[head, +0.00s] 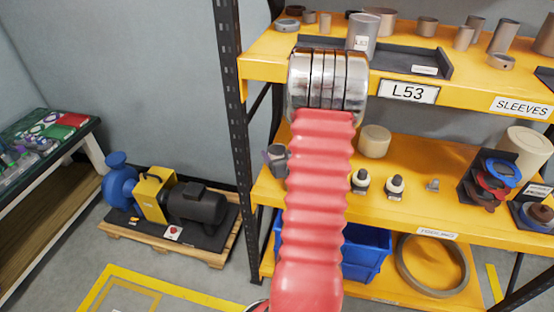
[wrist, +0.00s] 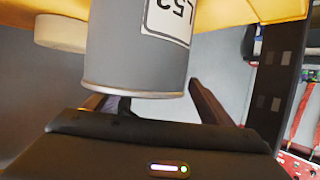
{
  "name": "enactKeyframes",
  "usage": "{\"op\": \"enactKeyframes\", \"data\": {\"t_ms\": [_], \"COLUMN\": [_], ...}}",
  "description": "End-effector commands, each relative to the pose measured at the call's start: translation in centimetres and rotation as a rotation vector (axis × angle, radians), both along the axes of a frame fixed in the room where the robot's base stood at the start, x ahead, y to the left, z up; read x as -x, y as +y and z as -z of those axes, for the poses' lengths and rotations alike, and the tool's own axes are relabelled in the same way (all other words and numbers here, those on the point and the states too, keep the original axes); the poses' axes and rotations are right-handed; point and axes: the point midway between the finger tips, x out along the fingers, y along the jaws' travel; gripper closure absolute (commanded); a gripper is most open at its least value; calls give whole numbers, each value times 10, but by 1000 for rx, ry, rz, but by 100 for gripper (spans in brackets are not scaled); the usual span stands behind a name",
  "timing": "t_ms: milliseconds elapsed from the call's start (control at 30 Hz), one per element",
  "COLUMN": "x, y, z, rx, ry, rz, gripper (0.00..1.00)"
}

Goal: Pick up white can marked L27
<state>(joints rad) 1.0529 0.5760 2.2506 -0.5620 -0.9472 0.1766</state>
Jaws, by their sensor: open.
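In the wrist view, a can (wrist: 138,55) stands close in front of my gripper (wrist: 152,95). It looks grey in the shade and bears a white label (wrist: 168,18). The label is cut off by the top edge and tilted, so I cannot read it surely. My gripper is open, with one finger on each side of the can. The can hides the fingertips, and I cannot tell whether they touch it. In the head view, my red arm covers much of the middle shelf (head: 405,205).
A cream cylinder (head: 375,141) stands on the middle shelf right of my arm; small tooling pieces (head: 396,187) lie further right. A black shelf post (head: 235,120) is close on the left. A blue bin (head: 366,252) is below. A pump (head: 165,195) sits on a pallet.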

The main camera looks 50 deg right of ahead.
Motion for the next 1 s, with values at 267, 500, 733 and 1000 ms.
{"op": "enactKeyframes", "data": {"t_ms": [267, 500, 733, 1000], "x": [-22, -22, -21, -21], "y": [-13, -13, -13, -13], "z": [10, 10, 10, 10], "rx": [-1, -1, 0, 0], "ry": [1, 1, 1, 1], "rz": [0, 0, 1, 1], "gripper": [25, 25, 25, 39]}}
